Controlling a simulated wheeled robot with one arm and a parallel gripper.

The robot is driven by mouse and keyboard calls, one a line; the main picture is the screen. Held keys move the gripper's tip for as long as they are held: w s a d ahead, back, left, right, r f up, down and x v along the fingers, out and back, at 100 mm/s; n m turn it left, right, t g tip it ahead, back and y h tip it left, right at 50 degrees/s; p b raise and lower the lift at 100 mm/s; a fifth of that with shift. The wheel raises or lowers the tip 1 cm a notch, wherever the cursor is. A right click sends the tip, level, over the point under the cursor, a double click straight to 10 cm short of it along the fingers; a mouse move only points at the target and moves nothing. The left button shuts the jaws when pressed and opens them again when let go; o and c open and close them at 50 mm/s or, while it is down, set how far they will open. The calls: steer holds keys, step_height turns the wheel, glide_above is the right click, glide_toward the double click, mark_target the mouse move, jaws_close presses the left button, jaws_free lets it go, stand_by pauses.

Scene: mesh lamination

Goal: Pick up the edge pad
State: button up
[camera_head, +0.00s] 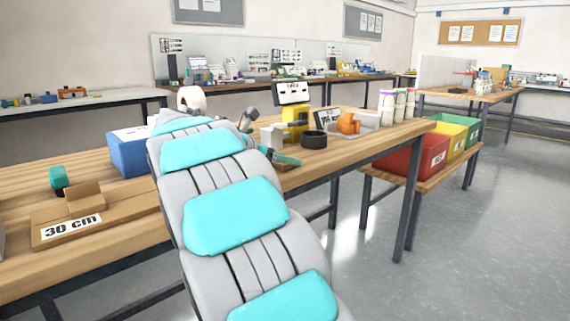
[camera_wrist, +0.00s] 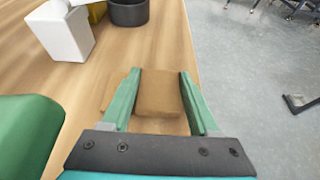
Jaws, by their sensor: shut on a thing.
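The edge pad (camera_wrist: 159,94) is a plain brown block in the wrist view. It lies between the two green fingers of my gripper (camera_wrist: 160,73), which is shut on it. It is over the wooden table near the right edge; I cannot tell whether it touches the top. In the head view, my gripper (camera_head: 287,161) shows only as a bit of green beyond my arm, and the pad is hidden there.
A black round cup (camera_head: 314,140) and a white block (camera_wrist: 60,30) stand close by on the table (camera_head: 345,155). A cardboard piece marked 30 cm (camera_head: 95,215) and a blue box (camera_head: 129,152) lie left of my arm. Red, yellow and green bins (camera_head: 412,158) stand right.

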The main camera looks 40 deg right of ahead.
steer(key=shift+r, duration=0.15)
steer(key=s+d, duration=0.1)
steer(key=s, duration=1.7)
steer(key=shift+d, duration=0.25)
